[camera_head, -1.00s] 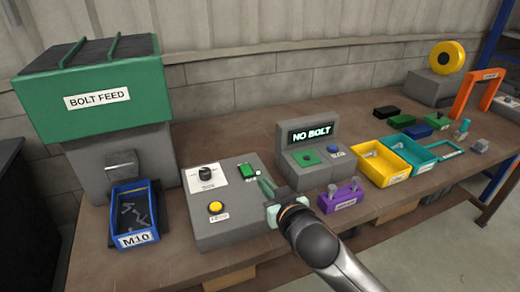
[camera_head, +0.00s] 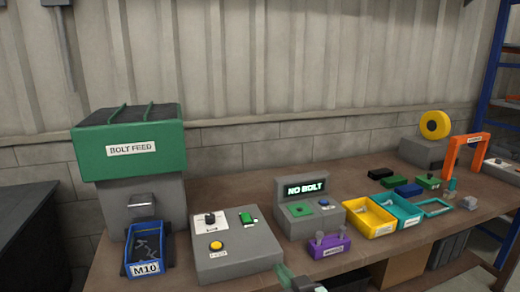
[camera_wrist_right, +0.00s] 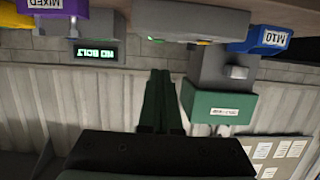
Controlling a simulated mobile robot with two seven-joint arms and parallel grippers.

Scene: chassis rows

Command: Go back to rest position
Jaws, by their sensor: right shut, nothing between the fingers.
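My right gripper (camera_head: 284,272) shows only in part at the bottom edge of the head view, in front of the bench and to the right of the grey control box (camera_head: 235,252). In the right wrist view its two green fingers (camera_wrist_right: 158,85) lie together with nothing between them. That view is upside down, with the bolt feed (camera_wrist_right: 222,103) and the display unit (camera_wrist_right: 95,50) beyond the fingers. The gripper touches nothing that I can see. My left gripper is in neither view.
The bench (camera_head: 240,190) carries the bolt feed (camera_head: 135,165), the blue M10 bin (camera_head: 143,246), the NO BOLT display unit (camera_head: 305,210), a purple rack (camera_head: 328,248), a yellow bin (camera_head: 368,220) and a teal bin (camera_head: 400,210). An orange arch (camera_head: 465,150) stands at the right.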

